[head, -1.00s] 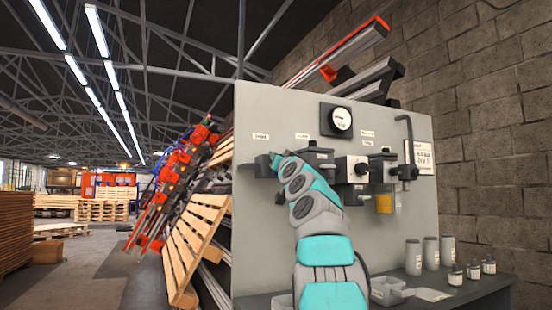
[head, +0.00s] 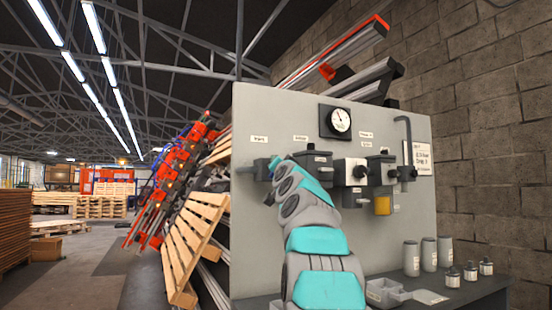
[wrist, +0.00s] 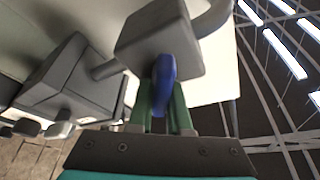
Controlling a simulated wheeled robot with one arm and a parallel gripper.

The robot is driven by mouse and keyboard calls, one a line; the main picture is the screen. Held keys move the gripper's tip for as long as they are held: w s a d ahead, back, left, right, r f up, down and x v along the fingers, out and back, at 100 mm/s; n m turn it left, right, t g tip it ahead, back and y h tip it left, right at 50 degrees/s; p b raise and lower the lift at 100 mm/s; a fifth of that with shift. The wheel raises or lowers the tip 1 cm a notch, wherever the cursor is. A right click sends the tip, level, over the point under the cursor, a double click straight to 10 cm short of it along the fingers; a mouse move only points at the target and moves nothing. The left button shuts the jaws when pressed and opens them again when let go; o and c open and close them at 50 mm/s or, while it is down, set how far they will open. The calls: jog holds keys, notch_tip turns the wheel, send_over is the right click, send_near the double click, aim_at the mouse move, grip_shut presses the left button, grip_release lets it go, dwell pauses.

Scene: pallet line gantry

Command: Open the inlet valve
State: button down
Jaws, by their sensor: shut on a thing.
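The inlet valve is the leftmost grey block (head: 262,168) on the grey panel, under a small label. In the wrist view its grey body (wrist: 160,35) fills the upper middle, with a blue handle (wrist: 164,80) sticking out towards me. My gripper (wrist: 163,108) has its two green fingers on either side of the blue handle and is shut on it. In the head view my arm reaches up to the left part of the panel, and its links hide most of the fingers and handle.
A round gauge (head: 340,120) sits at the panel top. More grey fittings (head: 350,171), one with a yellow bowl (head: 382,205), stand right of my arm. Grey cylinders (head: 411,258) and small bottles stand on the bench. A tilted wooden pallet (head: 192,240) is at left.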

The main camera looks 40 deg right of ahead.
jog(key=shift+s+d+f+m+g+h+p, duration=0.15)
jog(key=shift+d+f+m+g+p, duration=0.4)
jog(key=shift+m, duration=1.55)
jog(key=shift+w+a+f+m+g+h+p, duration=0.1)
jog(key=shift+f+m+g, duration=0.2)
jog(key=shift+m+g, duration=1.25)
jog(key=shift+s+d+f+m+g+h+p, duration=0.15)
jog(key=shift+d+f+m+g+p, duration=0.2)
jog(key=shift+m, duration=2.3)
jog(key=shift+a, duration=0.1)
jog(key=c, duration=0.9)
grip_release()
jog(key=shift+o, duration=0.2)
jog(key=b+v, duration=0.2)
jog(key=v, duration=0.5)
jog(key=shift+s+a, duration=0.2)
jog(key=shift+s, duration=0.1)
